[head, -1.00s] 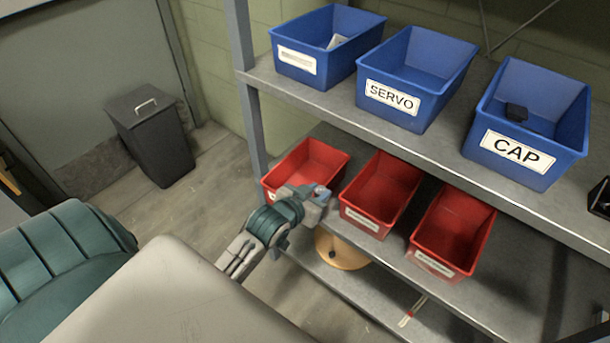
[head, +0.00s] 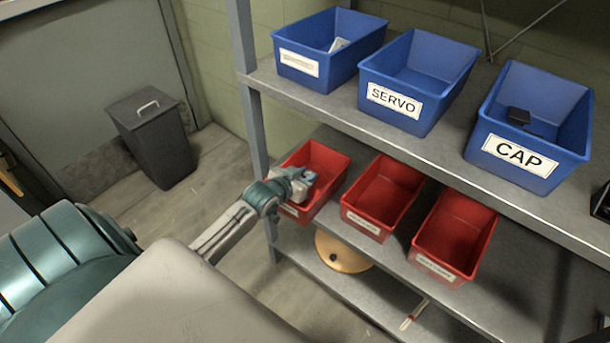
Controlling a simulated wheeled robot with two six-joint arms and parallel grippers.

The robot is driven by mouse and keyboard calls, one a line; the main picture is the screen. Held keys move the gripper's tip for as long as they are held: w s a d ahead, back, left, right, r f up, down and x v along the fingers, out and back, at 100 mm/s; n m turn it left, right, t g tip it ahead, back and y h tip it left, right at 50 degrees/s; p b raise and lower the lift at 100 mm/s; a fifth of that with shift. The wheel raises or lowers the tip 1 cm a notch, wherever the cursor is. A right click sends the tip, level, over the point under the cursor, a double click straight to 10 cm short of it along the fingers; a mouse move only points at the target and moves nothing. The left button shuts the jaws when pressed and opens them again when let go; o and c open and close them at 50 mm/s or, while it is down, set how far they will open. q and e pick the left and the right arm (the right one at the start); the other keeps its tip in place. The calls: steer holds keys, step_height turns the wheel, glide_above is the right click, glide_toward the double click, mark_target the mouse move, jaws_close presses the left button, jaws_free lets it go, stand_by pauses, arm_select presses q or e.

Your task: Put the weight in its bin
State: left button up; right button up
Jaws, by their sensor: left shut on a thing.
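My left gripper (head: 308,179) reaches in from the left and is over the leftmost red bin (head: 330,155) on the middle shelf. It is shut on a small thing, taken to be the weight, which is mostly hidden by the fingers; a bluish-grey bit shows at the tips. The leftmost red bin's label is mostly covered by my gripper and arm. The middle red bin (head: 383,190) and right red bin (head: 455,230) look empty, and their labels are too small to read. My right gripper is not in view.
Blue bins stand on the upper shelf (head: 310,100): one with an unreadable label (head: 297,62), SERVO (head: 395,100) and CAP (head: 517,157), which holds a dark piece. A round wooden thing (head: 343,252) is on the lower shelf. A shelf post (head: 256,120) stands close behind my gripper.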

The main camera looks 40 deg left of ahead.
arm_select(q)
steer(key=shift+f, duration=0.55)
steer(key=o, duration=1.1)
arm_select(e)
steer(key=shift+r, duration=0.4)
arm_select(q)
steer(key=shift+r, duration=0.1)
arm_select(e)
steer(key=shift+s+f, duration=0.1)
arm_select(q)
steer(key=shift+r, duration=0.35)
steer(key=p+v, duration=0.1)
steer(key=v, duration=0.9)
steer(key=shift+s+r+p, duration=0.15)
steer(key=shift+r+p, duration=0.15)
steer(key=shift+v, duration=0.8)
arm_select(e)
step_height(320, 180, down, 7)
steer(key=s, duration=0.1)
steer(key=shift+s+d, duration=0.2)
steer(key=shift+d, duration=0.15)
